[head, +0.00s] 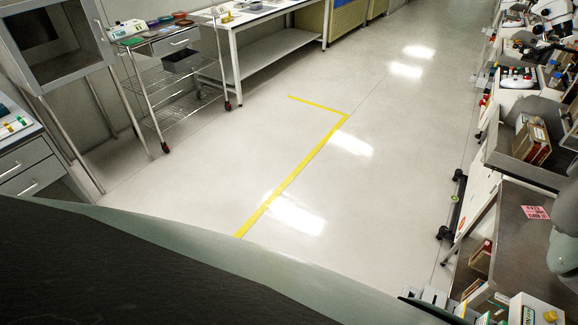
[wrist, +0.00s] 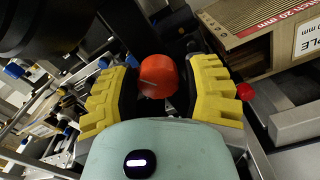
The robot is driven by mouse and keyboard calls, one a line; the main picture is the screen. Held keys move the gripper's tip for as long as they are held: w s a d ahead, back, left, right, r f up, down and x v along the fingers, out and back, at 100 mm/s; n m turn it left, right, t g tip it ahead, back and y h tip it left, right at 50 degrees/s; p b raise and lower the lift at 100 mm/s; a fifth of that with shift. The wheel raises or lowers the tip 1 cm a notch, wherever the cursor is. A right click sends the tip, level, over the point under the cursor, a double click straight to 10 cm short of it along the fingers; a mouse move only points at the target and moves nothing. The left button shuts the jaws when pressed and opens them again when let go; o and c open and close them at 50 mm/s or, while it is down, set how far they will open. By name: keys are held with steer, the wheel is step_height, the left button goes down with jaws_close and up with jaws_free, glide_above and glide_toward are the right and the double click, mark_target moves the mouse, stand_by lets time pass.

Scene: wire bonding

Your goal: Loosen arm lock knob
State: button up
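An orange-red knob (wrist: 157,76) with a rounded top shows in the wrist view, in the upper middle. My gripper (wrist: 160,80) has its two yellow, ridged fingers with dark inner pads on either side of this knob. The pads look close to its sides, but I cannot tell whether they touch it. The knob's lower part and its mount are in shadow or hidden. Neither my gripper nor this knob can be made out in the head view.
In the wrist view, a brown box (wrist: 258,25) stands close at upper right and a small red knob (wrist: 246,91) lies beside the right finger. A dark round part (wrist: 45,25) is at upper left. In the head view, a crowded bench (head: 520,215) runs along the right; the floor (head: 330,190) is clear.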

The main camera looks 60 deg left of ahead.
steer(key=o, duration=0.3)
steer(key=shift+o, duration=0.2)
steer(key=shift+r, duration=0.2)
step_height(320, 180, up, 12)
steer(key=shift+f, duration=0.15)
stand_by(0.5)
